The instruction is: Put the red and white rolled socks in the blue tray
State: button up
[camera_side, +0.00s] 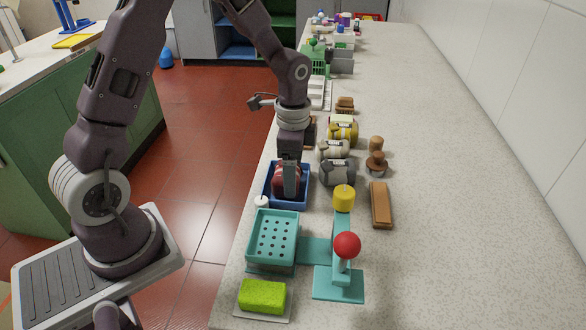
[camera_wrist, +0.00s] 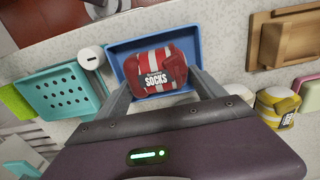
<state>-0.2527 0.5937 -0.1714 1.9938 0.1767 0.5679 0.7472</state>
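The red and white rolled socks (camera_wrist: 156,71), with a black "SOCKS" label, are inside the outline of the blue tray (camera_wrist: 206,28) in the wrist view. In the side view the socks (camera_side: 278,182) are low within the walls of the blue tray (camera_side: 300,204); whether they rest on its floor is hidden. My gripper (camera_wrist: 160,80) points down over the tray, with one finger on each side of the socks. The fingertips are at or very near the socks' sides; I cannot tell whether they press on them.
A teal perforated basket (camera_side: 274,238) and a small white cylinder (camera_side: 261,202) stand near the tray. Grey (camera_side: 337,172) and yellow rolled socks (camera_side: 343,129) lie beyond it to the right. A teal stand with a red ball (camera_side: 347,245) rises in front.

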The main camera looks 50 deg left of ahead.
jog(key=shift+o, duration=1.3)
jog(key=shift+r, duration=0.15)
notch_tip(320, 180, up, 7)
jog(key=shift+s+r, duration=0.1)
jog(key=shift+r, duration=0.05)
jog(key=s+d+r+n+t, duration=0.2)
jog(key=s+r+n, duration=0.2)
jog(key=s, duration=0.6)
jog(key=s+d+r+n+t, duration=0.2)
jog(key=s+r+n, duration=0.3)
jog(key=s+r, duration=0.3)
jog(key=s+t, duration=0.1)
jog(key=s, duration=0.1)
jog(key=shift+s+d+r+t, duration=0.3)
jog(key=shift+s+d, duration=0.05)
jog(key=shift+s, duration=0.05)
